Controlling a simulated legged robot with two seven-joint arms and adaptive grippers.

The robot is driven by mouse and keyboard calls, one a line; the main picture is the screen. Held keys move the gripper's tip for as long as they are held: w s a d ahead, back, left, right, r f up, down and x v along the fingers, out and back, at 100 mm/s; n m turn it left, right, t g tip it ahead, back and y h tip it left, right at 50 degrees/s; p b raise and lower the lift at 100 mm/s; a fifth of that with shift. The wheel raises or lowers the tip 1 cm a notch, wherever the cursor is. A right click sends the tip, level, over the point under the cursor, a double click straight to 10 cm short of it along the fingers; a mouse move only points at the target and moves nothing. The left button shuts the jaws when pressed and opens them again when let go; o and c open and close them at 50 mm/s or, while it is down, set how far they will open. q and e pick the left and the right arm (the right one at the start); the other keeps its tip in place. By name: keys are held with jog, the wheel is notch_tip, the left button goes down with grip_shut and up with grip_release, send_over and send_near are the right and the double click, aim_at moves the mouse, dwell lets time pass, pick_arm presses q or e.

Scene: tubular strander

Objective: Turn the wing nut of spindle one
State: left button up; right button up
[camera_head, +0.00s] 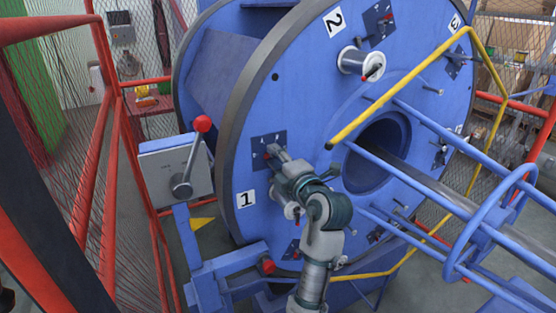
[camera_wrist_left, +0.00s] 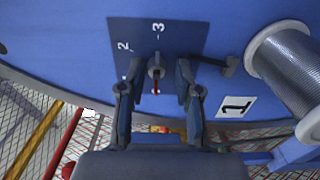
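A dark square plate (camera_wrist_left: 192,32) with the numbers 1, 2 and 3 sits on the blue disc near the white label "1" (camera_wrist_left: 235,107). At its middle is a small grey knob, seemingly the wing nut (camera_wrist_left: 155,68), with a red pointer toward the bottom of the wrist view. My left gripper (camera_wrist_left: 160,72) is open, one finger on each side of the nut. Gaps show between fingers and nut; contact is not visible. In the head view the left gripper (camera_head: 273,153) is at the plate (camera_head: 262,140) and hides the nut. My right gripper is not in view.
A wire spool (camera_wrist_left: 288,65) is on the disc beside the plate. A grey box (camera_head: 172,172) with a red-knobbed lever (camera_head: 202,123) stands left of the big blue disc (camera_head: 300,95). A yellow bar (camera_head: 400,85) and blue rails (camera_head: 430,180) are at right. Red fencing (camera_head: 115,180) is at left.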

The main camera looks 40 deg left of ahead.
pick_arm(q)
jog(key=v, duration=1.2)
jog(key=shift+f, duration=0.2)
jog(key=shift+w, duration=0.1)
